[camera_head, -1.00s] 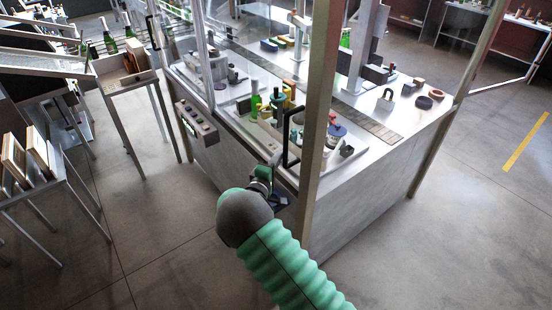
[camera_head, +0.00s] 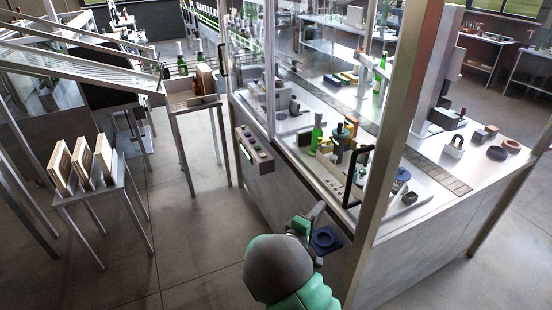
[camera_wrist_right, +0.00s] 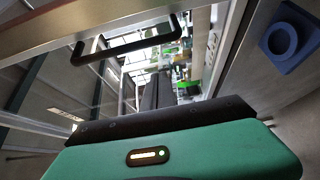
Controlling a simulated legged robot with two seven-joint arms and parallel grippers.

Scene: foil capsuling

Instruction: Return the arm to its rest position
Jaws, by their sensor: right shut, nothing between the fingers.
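My right arm shows at the bottom of the head view, with a grey rounded joint and green sleeve. Its gripper (camera_head: 314,214) is beside the near face of the glass-walled machine (camera_head: 290,210), below the black door handle (camera_head: 357,177). The gripper's dark fingers (camera_wrist_right: 150,92) show in the right wrist view; they are shut and empty. The handle shows above them there (camera_wrist_right: 125,45). My left gripper is not in view.
A metal post (camera_head: 395,140) rises right of my arm. A control box (camera_head: 254,150) juts from the machine. A side table (camera_head: 120,185) holds upright boxes. Floor is clear at lower left.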

